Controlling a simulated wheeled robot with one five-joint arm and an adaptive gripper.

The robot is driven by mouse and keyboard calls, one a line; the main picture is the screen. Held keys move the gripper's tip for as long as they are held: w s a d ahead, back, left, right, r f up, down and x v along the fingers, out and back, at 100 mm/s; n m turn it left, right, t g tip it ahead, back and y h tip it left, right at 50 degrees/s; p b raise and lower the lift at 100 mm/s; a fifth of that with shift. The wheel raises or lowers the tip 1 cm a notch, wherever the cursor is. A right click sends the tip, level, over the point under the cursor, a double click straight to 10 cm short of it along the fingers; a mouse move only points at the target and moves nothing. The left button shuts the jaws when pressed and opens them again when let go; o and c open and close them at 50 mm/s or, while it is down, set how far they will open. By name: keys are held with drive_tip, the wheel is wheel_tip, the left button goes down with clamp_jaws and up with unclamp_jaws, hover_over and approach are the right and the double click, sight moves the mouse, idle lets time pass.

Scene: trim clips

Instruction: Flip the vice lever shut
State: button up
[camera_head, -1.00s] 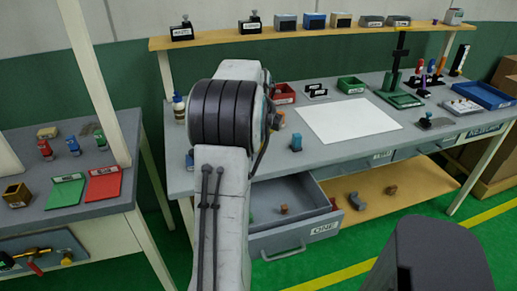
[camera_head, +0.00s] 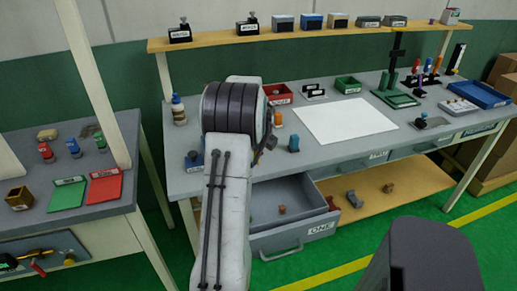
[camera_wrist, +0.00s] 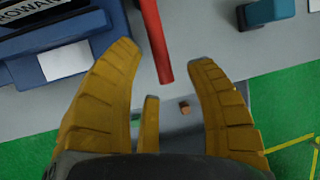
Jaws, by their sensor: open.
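A red lever (camera_wrist: 153,38) shows in the wrist view as a straight rod, running from the top edge down between my fingertips. A blue vice-like body (camera_wrist: 62,40) with a white name label, partly cut off, lies to its left; the joint between them is out of frame. In the head view a blue labelled thing (camera_head: 193,160), likely the same body, shows left of my arm, which hides my gripper.
A teal-blue block (camera_wrist: 265,12) lies right of the lever; a blue block also stands on the bench in the head view (camera_head: 293,143). The drawer marked ONE (camera_head: 285,215) is open below the bench front. A white sheet (camera_head: 345,121) covers clear bench to the right.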

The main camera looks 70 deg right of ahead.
drive_tip(key=shift+d+f, duration=0.1)
drive_tip(key=shift+f, duration=0.15)
drive_tip(key=shift+o, duration=0.4)
clamp_jaws()
idle(0.4)
